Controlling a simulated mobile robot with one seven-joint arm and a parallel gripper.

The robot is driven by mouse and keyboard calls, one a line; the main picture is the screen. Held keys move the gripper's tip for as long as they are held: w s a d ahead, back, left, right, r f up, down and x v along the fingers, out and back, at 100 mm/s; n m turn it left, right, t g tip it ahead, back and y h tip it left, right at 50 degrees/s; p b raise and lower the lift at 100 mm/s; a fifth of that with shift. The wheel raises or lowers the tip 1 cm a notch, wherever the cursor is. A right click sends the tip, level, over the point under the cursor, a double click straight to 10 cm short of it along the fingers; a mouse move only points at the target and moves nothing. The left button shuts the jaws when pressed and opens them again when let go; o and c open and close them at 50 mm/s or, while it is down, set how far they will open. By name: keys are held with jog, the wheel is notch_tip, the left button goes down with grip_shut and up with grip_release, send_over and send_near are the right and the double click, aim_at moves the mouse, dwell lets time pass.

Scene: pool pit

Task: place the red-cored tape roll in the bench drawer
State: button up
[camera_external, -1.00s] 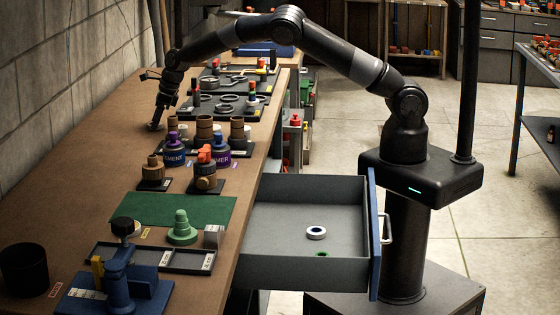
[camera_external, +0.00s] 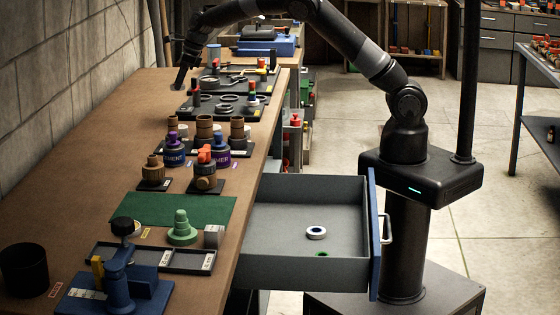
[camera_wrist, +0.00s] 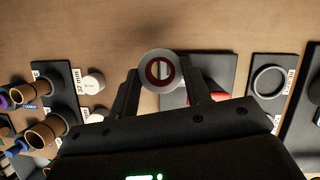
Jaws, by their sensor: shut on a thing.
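The red-cored tape roll (camera_wrist: 152,72), a pale ring with a red inner rim, is between my fingertips in the wrist view. My gripper (camera_wrist: 160,74) is shut on it. In the external view my gripper (camera_external: 182,81) is over the far left part of the bench, and the roll is too small to make out there. The bench drawer (camera_external: 300,273) is pulled open at the bench's right side. Inside it lie a white tape roll with a dark blue core (camera_external: 316,232) and a green item (camera_external: 321,254), partly hidden by the front wall.
Purple-capped jars (camera_external: 174,152), brown rolls and labelled stands crowd the bench middle. Dark trays (camera_external: 228,105) with rings lie farther back. A green mat (camera_external: 170,209), a green stepped cone (camera_external: 181,230) and a blue fixture (camera_external: 120,290) are nearer. The drawer floor is mostly clear.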

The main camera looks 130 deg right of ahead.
jog(key=shift+s+r, duration=0.15)
jog(key=shift+s, duration=0.15)
notch_tip(320, 180, up, 5)
jog(key=w+a+n+g+y, duration=0.1)
jog(key=w+a+n+y, duration=0.25)
jog(key=a+n, duration=0.9)
jog(key=w+a+n+y, duration=0.2)
jog(key=w+a+n, duration=0.2)
jog(key=a, duration=1.7)
jog(key=n+g, duration=0.6)
jog(key=n, duration=1.1)
send_over(324, 219)
jog(key=w+d, duration=0.1)
notch_tip(324, 219, down, 20)
jog(key=shift+d+f, duration=0.1)
jog(key=shift+f, duration=5.55)
